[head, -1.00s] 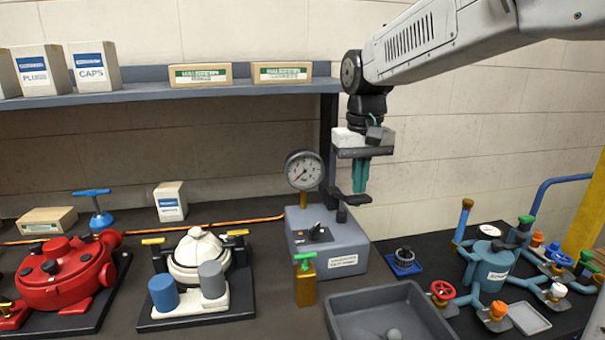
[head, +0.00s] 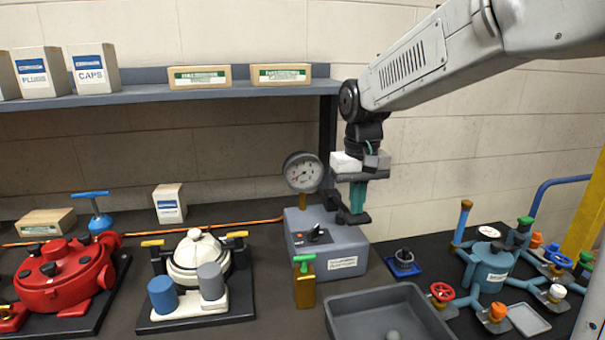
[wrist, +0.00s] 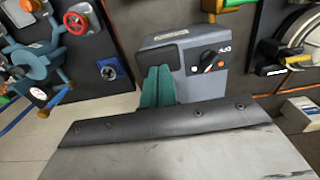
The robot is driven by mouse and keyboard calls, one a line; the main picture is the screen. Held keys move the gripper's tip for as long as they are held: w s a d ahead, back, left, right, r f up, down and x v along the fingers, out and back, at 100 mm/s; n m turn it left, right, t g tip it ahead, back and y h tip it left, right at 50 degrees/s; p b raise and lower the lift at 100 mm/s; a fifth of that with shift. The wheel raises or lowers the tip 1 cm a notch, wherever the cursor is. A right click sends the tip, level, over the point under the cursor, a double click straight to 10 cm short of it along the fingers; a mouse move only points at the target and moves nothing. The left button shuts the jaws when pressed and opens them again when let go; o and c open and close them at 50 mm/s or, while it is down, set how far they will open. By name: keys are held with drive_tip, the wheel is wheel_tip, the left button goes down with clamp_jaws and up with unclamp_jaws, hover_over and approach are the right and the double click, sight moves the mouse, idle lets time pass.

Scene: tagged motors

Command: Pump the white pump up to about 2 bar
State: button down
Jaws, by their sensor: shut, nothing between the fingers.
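The white pump (head: 197,262) sits on a black base plate left of centre in the head view; it shows partly at the right edge of the wrist view (wrist: 300,30). The grey pump station (head: 330,238) carries a round gauge (head: 303,173) and a black knob (head: 317,236). The gauge needle is too small to read surely. My gripper (head: 357,205), with teal fingers, is shut and empty. Its tips are at the black lever (head: 352,217) on the station's right side, apparently touching it from above. The fingers also show in the wrist view (wrist: 157,87), beside the station.
A brass valve with a green handle (head: 305,280) stands before the station. A grey tray (head: 345,318) lies in front. A red pump (head: 65,275) is at left, a teal manifold with valves (head: 490,265) at right. A shelf (head: 200,92) with boxes runs along the wall.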

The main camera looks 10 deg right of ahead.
drive_tip(key=shift+f, duration=0.95)
drive_tip(key=shift+r, duration=2.4)
drive_tip(key=shift+f, duration=0.1)
idle(0.6)
idle(1.9)
idle(0.4)
idle(0.8)
